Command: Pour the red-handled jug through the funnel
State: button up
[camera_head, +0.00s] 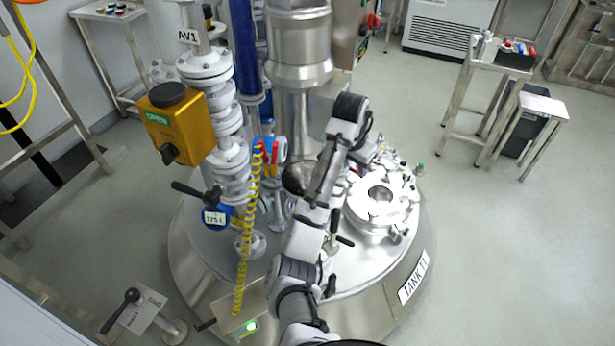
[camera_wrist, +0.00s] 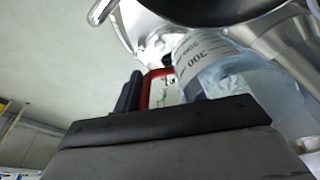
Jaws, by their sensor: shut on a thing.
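In the wrist view, the clear jug (camera_wrist: 235,75) has a white label reading 300 and a red handle (camera_wrist: 158,88). My gripper (camera_wrist: 145,92) is shut on the red handle, its dark fingers beside it. The jug's far part is cut off by a shiny curved metal rim (camera_wrist: 120,25) at the top of the picture. This could be the funnel, but I cannot tell. In the head view my arm reaches up over the tank, and its far links hide my gripper and the jug. I cannot tell the jug's tilt or whether liquid runs.
The tank lid (camera_head: 350,265) carries a round silver port (camera_head: 380,200) on the right and white valve piping (camera_head: 205,65) with a yellow OPEN box (camera_head: 173,122) on the left. A yellow coiled hose (camera_head: 243,255) hangs there.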

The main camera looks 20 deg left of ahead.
jog(key=shift+w+f, duration=0.2)
jog(key=shift+f, duration=0.45)
jog(key=shift+w+d+g, duration=0.1)
jog(key=shift+g, duration=0.3)
jog(key=shift+f+g+y, duration=0.1)
jog(key=shift+g+y, duration=0.2)
jog(key=shift+w+d+f+g, duration=0.1)
jog(key=shift+w+f+g, duration=0.1)
jog(key=shift+g, duration=0.3)
jog(key=shift+r, duration=0.1)
